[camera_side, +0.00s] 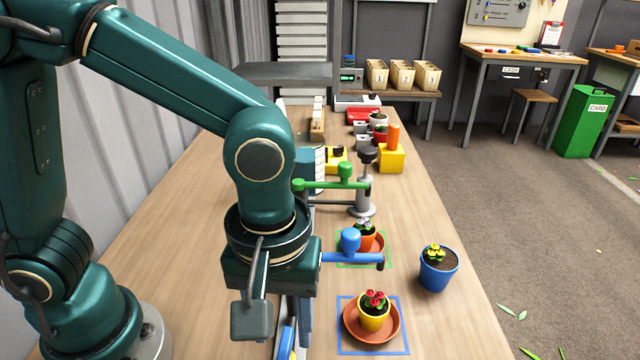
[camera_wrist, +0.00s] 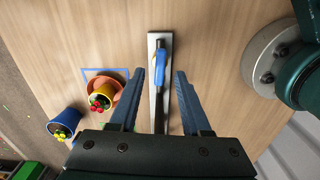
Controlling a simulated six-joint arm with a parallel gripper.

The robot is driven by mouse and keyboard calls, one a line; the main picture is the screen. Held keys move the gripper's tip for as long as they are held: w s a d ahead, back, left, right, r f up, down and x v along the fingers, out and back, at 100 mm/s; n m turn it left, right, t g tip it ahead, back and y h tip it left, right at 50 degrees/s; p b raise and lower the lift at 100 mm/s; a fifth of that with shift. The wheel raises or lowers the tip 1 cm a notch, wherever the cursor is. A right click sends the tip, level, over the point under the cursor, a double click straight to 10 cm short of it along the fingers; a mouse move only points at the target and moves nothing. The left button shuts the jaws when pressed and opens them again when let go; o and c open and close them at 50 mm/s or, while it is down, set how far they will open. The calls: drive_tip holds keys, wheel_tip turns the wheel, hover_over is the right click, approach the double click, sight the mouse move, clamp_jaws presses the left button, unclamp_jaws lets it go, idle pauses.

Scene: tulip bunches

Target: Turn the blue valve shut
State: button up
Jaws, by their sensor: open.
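The blue valve (camera_side: 350,240) is a round blue knob on a blue horizontal spout with a dark tip, just right of my gripper (camera_side: 292,330) in the side view. The spout's left end is hidden behind my gripper's body. My gripper points down with its fingers apart and empty. In the wrist view my open gripper (camera_wrist: 161,75) has a pale strip between its fingers, bearing a blue piece (camera_wrist: 162,65) and a dark bar. I cannot tell whether this blue piece belongs to the valve. A green valve (camera_side: 345,172) stands farther back.
A yellow pot (camera_side: 374,311) with red flowers stands in a saucer on a blue-outlined square. An orange pot (camera_side: 365,238) is in the green square. A blue pot (camera_side: 438,268) stands right. A grey stand (camera_side: 362,195) is behind.

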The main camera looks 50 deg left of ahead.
sight(285, 349)
drive_tip(key=shift+f, duration=1.3)
clamp_jaws()
